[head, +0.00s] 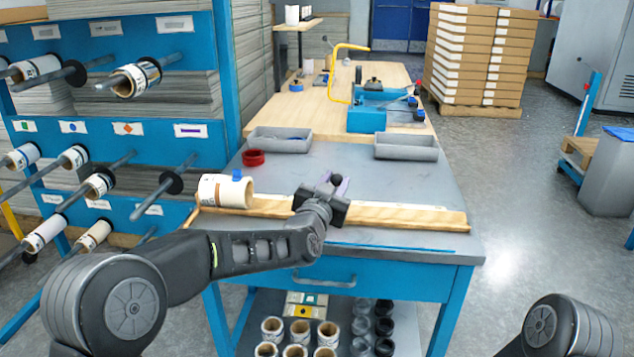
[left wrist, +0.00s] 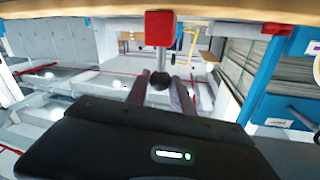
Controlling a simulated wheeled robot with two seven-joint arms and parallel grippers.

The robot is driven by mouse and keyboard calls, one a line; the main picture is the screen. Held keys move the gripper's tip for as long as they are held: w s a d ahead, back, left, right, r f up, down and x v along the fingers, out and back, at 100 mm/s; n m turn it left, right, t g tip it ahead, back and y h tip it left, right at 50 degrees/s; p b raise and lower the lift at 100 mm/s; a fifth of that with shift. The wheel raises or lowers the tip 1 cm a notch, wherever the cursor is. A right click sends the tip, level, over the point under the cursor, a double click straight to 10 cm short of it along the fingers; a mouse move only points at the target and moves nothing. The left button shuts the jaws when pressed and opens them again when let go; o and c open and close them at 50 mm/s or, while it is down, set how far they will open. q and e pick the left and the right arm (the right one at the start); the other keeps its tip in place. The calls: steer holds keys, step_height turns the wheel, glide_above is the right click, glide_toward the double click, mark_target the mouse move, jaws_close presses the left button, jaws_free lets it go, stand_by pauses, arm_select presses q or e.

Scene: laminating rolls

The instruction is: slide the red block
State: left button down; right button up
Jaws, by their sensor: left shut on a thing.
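The red block (left wrist: 159,28) shows at the top of the left wrist view, with a grey stem running from it to a round black knob (left wrist: 159,81). My left gripper (left wrist: 161,88) has its two purple-grey fingers on either side of the knob and is shut on it. In the head view my left gripper (head: 336,187) is over the wooden rail at the bench front, with the knob (head: 337,179) between its fingers. The red block is hidden there behind the gripper. My right gripper is out of view.
The wooden rail (head: 405,217) runs along the front of the grey bench (head: 330,162). A white roll (head: 224,191) lies at its left end. A red ring (head: 253,157) and two grey trays (head: 280,141) (head: 406,147) are farther back. A roll rack (head: 150,90) stands left.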

arm_select(q)
steer(key=shift+d, duration=0.15)
steer(key=c, duration=1.4)
jaws_free()
steer(key=shift+s, duration=0.1)
steer(key=v, duration=0.7)
steer(key=shift+s, duration=0.3)
